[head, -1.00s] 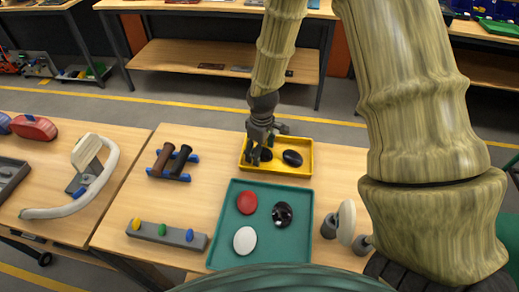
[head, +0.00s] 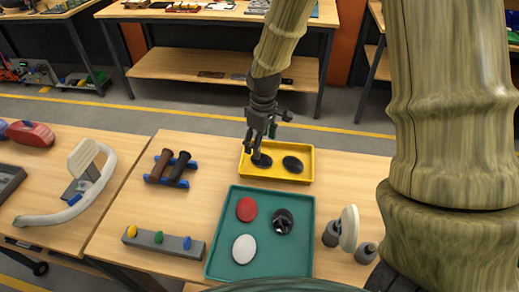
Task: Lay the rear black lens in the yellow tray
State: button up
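The yellow tray (head: 309,151) lies at the back of the middle table. Two black oval lenses lie flat in it, a left one (head: 264,161) and a right one (head: 292,164). A third, glossy black lens (head: 283,221) lies in the teal tray (head: 270,265) in front. My gripper (head: 254,151) points down just above the left lens, over the yellow tray's left part. Its fingers look parted and hold nothing that I can see. They cover a little of the left lens and the tray's back left rim.
The teal tray also holds a red lens (head: 246,209) and a white lens (head: 244,249). A rack with brown handles (head: 170,169) and a grey bar with coloured knobs (head: 165,241) stand left. A round cream disc on a stand (head: 348,228) is to the right.

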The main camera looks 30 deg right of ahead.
aim_at(261, 158)
jog(key=shift+s+r+b, duration=0.15)
jog(key=shift+r+b, duration=0.35)
jog(key=shift+r, duration=2)
